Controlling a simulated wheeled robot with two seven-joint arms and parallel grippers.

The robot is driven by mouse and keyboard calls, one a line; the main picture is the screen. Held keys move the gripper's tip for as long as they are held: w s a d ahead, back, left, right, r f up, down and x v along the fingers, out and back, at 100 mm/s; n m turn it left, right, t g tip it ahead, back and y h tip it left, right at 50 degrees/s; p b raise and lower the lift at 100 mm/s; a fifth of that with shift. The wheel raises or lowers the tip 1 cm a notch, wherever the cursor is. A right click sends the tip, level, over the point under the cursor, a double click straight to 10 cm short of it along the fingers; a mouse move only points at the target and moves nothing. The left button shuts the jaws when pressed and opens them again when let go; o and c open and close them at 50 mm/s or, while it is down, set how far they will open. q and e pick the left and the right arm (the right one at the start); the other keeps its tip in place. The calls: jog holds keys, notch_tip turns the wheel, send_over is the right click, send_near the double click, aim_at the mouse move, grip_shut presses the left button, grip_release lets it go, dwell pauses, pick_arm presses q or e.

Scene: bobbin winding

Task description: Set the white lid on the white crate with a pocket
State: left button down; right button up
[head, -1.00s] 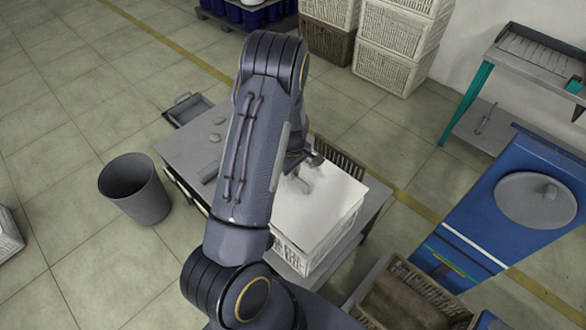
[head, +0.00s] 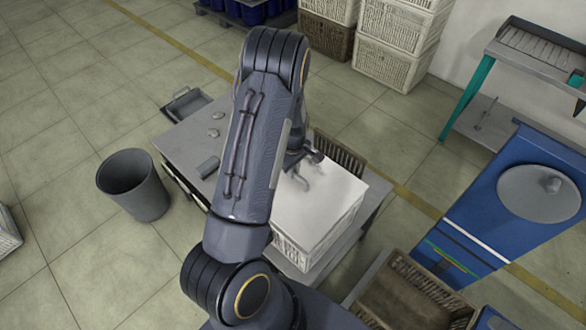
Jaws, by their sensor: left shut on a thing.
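The white lid (head: 332,203) is a flat pale panel covering the top of the white crate (head: 318,249), on the grey table. The lid's edges line up closely with the crate's walls; I cannot tell whether it rests fully on the rim. My left gripper (head: 301,170) is at the lid's far left part, shut on the lid, with its fingertips partly hidden by my left arm. The arm also hides the left side of the lid and crate. No pocket can be made out on the crate. My right gripper is not in view.
A brown slatted basket (head: 338,154) stands just behind the crate. Small grey items (head: 208,167) lie on the table's left part. A grey bin (head: 133,185) stands on the floor at left. An open brown crate (head: 408,294) is at front right, near a blue machine (head: 480,215).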

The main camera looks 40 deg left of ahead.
pick_arm(q)
jog(key=shift+f+b, duration=1.3)
jog(key=shift+f, duration=0.4)
jog(key=c, duration=1.3)
grip_release()
jog(key=shift+c, duration=0.2)
